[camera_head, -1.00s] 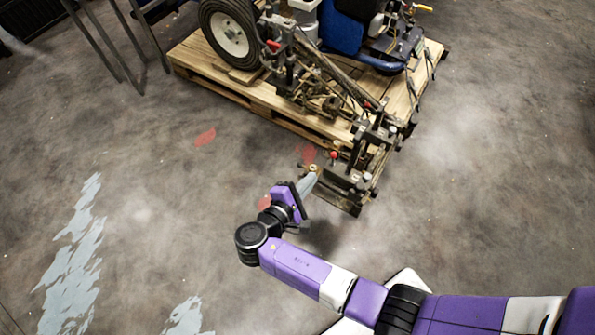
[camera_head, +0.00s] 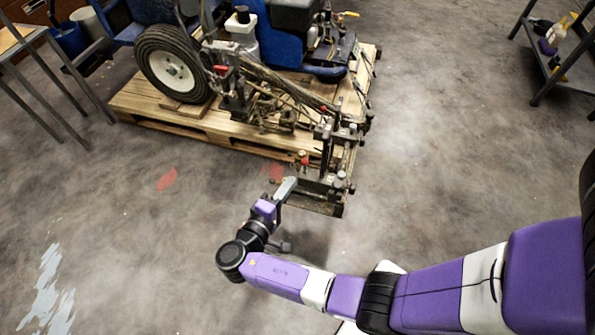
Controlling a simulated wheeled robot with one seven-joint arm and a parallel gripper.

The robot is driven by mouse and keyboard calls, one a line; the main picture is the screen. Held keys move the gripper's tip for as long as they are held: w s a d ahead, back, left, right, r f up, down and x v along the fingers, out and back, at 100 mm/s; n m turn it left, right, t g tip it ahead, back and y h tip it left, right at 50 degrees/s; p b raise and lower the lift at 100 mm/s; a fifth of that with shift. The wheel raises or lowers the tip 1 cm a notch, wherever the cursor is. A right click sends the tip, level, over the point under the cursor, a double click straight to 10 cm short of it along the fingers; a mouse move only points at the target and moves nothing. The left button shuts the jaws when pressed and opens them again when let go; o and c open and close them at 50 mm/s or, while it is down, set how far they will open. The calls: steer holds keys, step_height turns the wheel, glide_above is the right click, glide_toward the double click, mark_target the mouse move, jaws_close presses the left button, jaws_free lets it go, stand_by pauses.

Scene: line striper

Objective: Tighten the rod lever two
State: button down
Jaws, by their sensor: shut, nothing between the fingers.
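The line striper (camera_head: 285,95) stands on a wooden pallet (camera_head: 150,108). Its front frame (camera_head: 318,188) reaches past the pallet's near edge and carries small levers and knobs. One lever has a red knob (camera_head: 304,158); a grey knob (camera_head: 341,176) sits to its right. I cannot tell which of these is rod lever two. My gripper (camera_head: 287,187) is shut and empty, with its grey fingers at the left end of the front frame, just below the red knob. Whether the fingers touch the frame is not clear.
A wheel (camera_head: 172,70) of the machine is at the upper left. A metal-legged table (camera_head: 40,75) stands at the far left. A shelf (camera_head: 555,70) with bottles stands at the upper right. The floor left and right of the front frame is clear.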

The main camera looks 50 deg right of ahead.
mark_target(303, 170)
steer(key=d, duration=0.6)
steer(key=shift+w+f+b, duration=0.3)
steer(key=shift+w+f, duration=0.1)
steer(key=shift+w, duration=0.05)
steer(key=y+p, duration=0.1)
steer(key=p, duration=0.1)
steer(key=d+r+y+p, duration=0.1)
steer(key=p, duration=0.2)
steer(key=d+r+y+p, duration=0.1)
steer(key=p, duration=0.2)
steer(key=shift+w+d+r+n+g+y, duration=0.1)
steer(key=shift+w+d+n+g+y, duration=0.1)
steer(key=shift+w+n+g+y, duration=0.15)
steer(key=y+p, duration=0.1)
steer(key=d+y+p, duration=0.1)
steer(key=p, duration=0.1)
steer(key=shift+w+d+g+p, duration=0.15)
steer(key=shift+w+g+p, duration=0.15)
steer(key=shift+g, duration=0.05)
steer(key=shift+w+d+f+y+p, duration=0.15)
steer(key=shift+d+f+y+p, duration=0.1)
steer(key=shift+d+y+p, duration=0.15)
steer(key=shift+w+d+f, duration=0.1)
steer(key=shift+d+f, duration=0.05)
steer(key=shift+d, duration=0.1)
steer(key=shift+d, duration=0.1)
